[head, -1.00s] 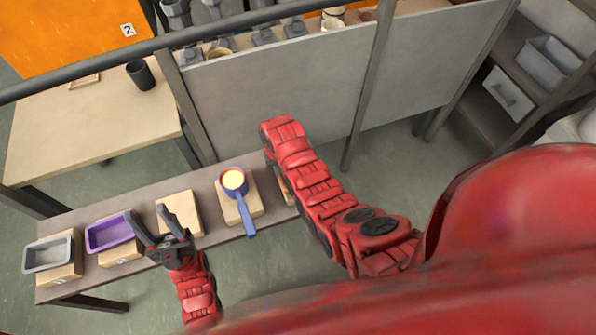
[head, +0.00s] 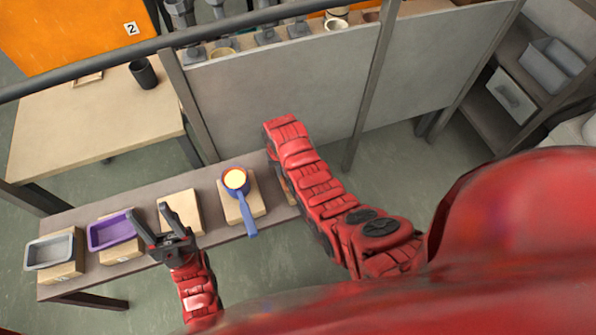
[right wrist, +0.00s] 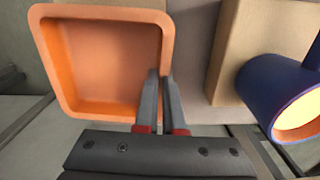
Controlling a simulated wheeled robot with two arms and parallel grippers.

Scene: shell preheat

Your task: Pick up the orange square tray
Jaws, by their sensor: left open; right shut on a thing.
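The orange square tray (right wrist: 48,60) shows in the right wrist view, upper left, empty, with a raised rim. My right gripper (right wrist: 160,75) is shut on the tray's right wall, one finger inside and one outside. In the head view my right arm hides both the tray and the right gripper. My left gripper (head: 147,212) is open and empty, above the bench between the purple tray and a bare wooden block.
A purple tray (head: 110,231) and grey tray (head: 50,250) stand left. A partition (head: 275,100) rises behind.

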